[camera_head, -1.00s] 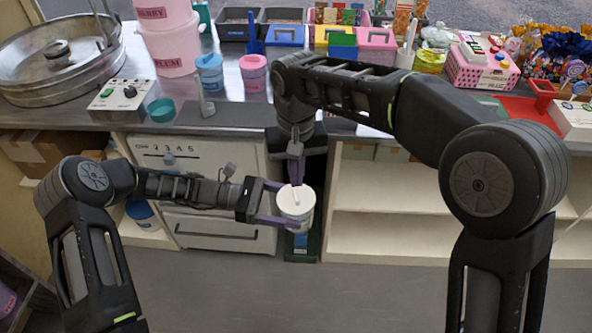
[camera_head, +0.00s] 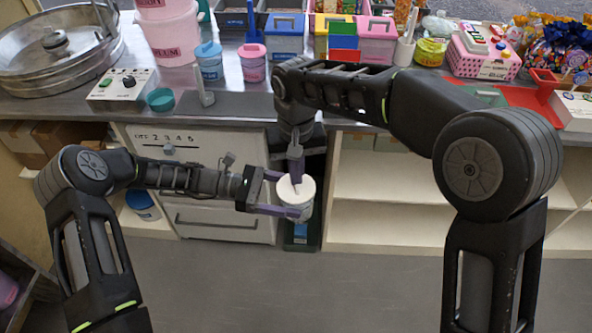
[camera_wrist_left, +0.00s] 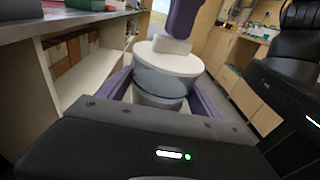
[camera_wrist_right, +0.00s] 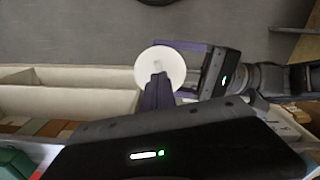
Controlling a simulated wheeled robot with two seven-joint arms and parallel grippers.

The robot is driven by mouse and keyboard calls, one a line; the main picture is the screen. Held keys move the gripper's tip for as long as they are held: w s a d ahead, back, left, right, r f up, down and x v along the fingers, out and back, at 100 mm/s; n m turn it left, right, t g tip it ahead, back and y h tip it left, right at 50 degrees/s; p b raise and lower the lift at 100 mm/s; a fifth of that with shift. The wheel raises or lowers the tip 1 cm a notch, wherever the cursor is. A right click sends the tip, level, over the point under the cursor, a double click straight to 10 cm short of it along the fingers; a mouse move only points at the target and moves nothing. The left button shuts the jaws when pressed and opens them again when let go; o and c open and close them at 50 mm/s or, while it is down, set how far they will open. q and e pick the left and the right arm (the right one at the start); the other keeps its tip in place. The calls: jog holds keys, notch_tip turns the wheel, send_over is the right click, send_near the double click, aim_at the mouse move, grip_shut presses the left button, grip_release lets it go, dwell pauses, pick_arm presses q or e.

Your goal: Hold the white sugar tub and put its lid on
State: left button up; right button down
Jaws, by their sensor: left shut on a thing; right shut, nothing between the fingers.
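The white sugar tub (camera_head: 298,211) is in my left gripper (camera_head: 285,208), held upright in the air in front of the counter. Its body looks grey in the left wrist view (camera_wrist_left: 160,84). The white lid (camera_head: 285,190) lies flat over the tub's top; I cannot tell whether it is fully seated. The lid has a raised block handle (camera_wrist_left: 172,45). My right gripper (camera_head: 296,183) points down over the lid, shut and empty, its tips at the handle; I cannot tell whether they touch. The right wrist view shows the lid (camera_wrist_right: 172,62) from above.
The counter behind holds a blue-lidded tub (camera_head: 209,62), a pink-lidded tub (camera_head: 252,64), a teal lid (camera_head: 161,99), a control box (camera_head: 122,91) and pink buckets (camera_head: 173,40). Open shelves (camera_head: 390,195) lie below right. The floor in front is clear.

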pick_arm(q)
jog(key=shift+r, duration=0.1)
pick_arm(e)
jog(key=shift+r, duration=0.1)
jog(key=shift+r, duration=2.55)
